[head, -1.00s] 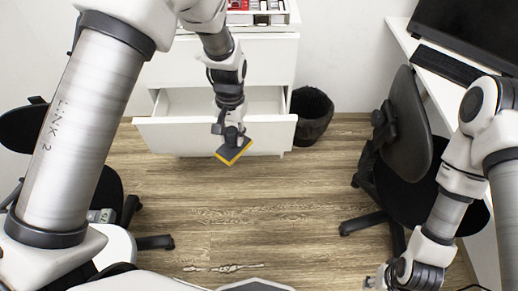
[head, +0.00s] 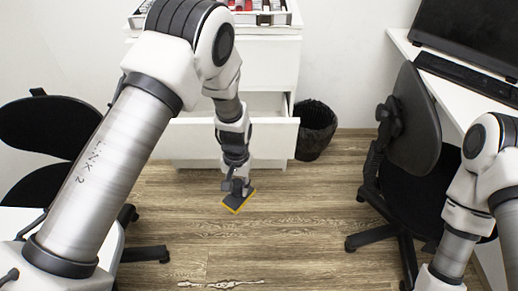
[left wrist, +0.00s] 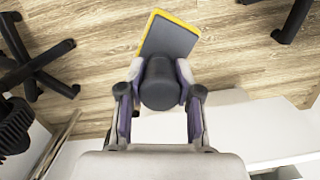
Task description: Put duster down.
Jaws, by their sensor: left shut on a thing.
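The duster is a flat grey pad with a yellow edge (head: 238,202) and a dark rounded handle. My left gripper (head: 236,186) is shut on its handle and holds it in front of the open drawer, seemingly above the wooden floor. In the left wrist view the handle (left wrist: 160,84) sits between the two fingers (left wrist: 160,100), and the pad (left wrist: 168,38) points away from them. My right arm shows at the right edge of the head view, but its gripper is out of frame.
A white cabinet (head: 258,62) has an open lower drawer (head: 270,138). A black bin (head: 314,130) stands beside it. Black office chairs (head: 412,125) stand left and right, by a white desk (head: 462,98).

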